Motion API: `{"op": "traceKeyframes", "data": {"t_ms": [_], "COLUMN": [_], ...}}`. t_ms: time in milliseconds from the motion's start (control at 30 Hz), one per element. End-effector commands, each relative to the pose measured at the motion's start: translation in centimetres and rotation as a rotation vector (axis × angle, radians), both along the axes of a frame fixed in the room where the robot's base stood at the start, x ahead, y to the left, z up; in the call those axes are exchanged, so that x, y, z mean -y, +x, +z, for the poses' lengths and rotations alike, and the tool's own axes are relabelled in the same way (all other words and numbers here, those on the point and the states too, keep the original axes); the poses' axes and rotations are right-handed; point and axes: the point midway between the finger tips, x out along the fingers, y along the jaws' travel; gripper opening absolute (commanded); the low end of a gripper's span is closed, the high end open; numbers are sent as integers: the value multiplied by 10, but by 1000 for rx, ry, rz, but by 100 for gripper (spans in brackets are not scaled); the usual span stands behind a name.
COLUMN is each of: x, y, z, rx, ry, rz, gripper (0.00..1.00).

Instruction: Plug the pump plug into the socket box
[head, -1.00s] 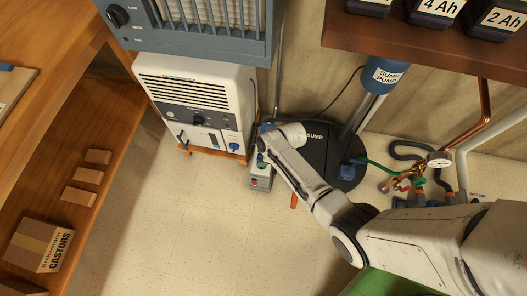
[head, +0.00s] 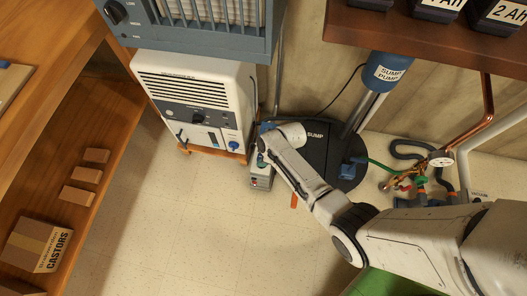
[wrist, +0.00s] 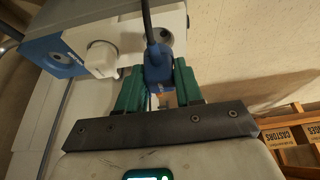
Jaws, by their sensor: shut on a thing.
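My gripper (wrist: 159,88), with green fingers, is shut on the blue pump plug (wrist: 158,72) in the wrist view. A dark cable (wrist: 148,22) runs up from the plug. The socket box (wrist: 50,52) has a blue side and a pale face close beyond the fingers. A round grey socket (wrist: 167,36) with a dark opening shows on that face, just above the plug. A white fitting (wrist: 101,59) sits on the face to the left. I cannot tell whether the plug touches the face. In the head view my arm hides the fingers and plug.
A white dehumidifier-like unit (head: 190,95) stands left of my arm under a blue-grey heater (head: 200,32). The black sump cover (head: 318,150) and blue sump pump (head: 387,72) are right. Hoses and valves (head: 420,175) lie farther right. The floor (head: 190,230) at front left is clear.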

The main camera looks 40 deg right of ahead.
Motion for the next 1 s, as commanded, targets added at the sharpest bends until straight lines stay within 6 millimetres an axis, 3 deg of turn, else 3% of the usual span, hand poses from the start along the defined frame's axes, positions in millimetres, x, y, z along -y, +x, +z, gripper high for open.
{"op": "traceKeyframes", "data": {"t_ms": [1000], "x": [0], "y": [0], "z": [-14], "rx": [0], "ry": [0], "rz": [0], "gripper": [0]}}
